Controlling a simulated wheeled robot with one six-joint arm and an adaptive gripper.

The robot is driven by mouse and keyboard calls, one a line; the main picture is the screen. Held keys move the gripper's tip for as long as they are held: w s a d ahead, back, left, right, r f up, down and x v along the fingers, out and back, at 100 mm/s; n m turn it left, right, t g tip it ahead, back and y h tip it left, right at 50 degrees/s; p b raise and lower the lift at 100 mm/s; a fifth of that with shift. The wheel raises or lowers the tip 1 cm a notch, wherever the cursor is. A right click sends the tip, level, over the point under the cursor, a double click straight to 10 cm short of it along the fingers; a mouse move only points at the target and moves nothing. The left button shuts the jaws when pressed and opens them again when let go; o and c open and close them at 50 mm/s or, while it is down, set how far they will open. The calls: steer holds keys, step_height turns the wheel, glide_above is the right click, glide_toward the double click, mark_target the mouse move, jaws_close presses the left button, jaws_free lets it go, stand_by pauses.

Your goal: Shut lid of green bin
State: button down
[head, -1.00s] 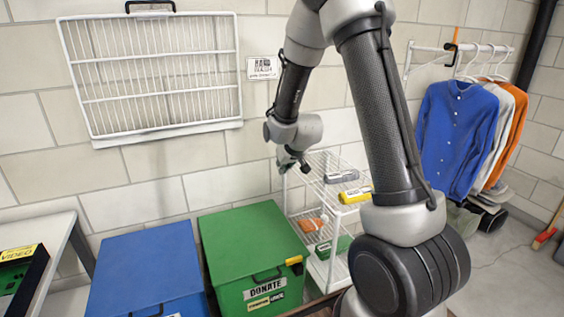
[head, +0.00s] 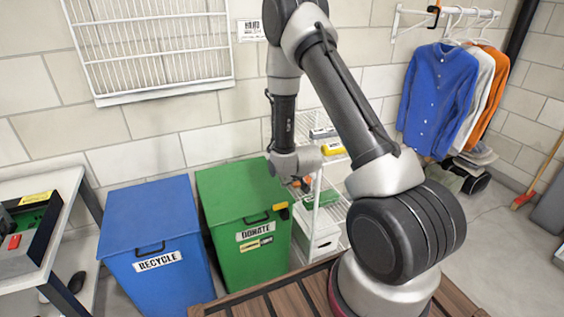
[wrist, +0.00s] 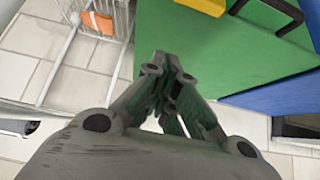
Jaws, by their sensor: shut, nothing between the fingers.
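The green bin (head: 240,240) stands against the wall, right of a blue bin, with a DONATE label on its front. Its green lid (head: 232,195) lies flat across the top, with no open gap that I can see. A black handle (head: 256,217) is at its front edge, with a yellow piece at the corner. In the wrist view the lid (wrist: 235,50) fills the upper right. My gripper (wrist: 168,72) is shut and empty, near the lid's right rear side. I cannot tell whether it touches the lid. In the head view its fingers are mostly hidden.
The blue bin (head: 150,215), labelled RECYCLE, stands close on the left. A white wire shelf (head: 325,185) with several small items is close on the right. A wooden slatted surface (head: 275,300) is in front. A wire rack (head: 150,45) hangs on the wall.

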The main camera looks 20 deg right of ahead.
steer(key=shift+s+f, duration=0.3)
steer(key=shift+f, duration=0.7)
steer(key=shift+s+f, duration=0.3)
steer(key=shift+f, duration=0.65)
steer(key=shift+s+f, duration=0.3)
steer(key=shift+f, duration=0.7)
steer(key=v, duration=0.8)
steer(key=s+f+g, duration=0.3)
steer(key=s+g, duration=0.4)
steer(key=s, duration=0.5)
steer(key=s+r+t, duration=0.1)
steer(key=s+r, duration=0.4)
steer(key=r, duration=0.8)
steer(key=s+d+r+t, duration=0.1)
steer(key=s+r, duration=0.4)
steer(key=r, duration=0.9)
steer(key=s+r+t, duration=0.1)
steer(key=s+r, duration=0.4)
steer(key=r, duration=0.9)
steer(key=shift+d, duration=0.35)
steer(key=c, duration=2.2)
jaws_free()
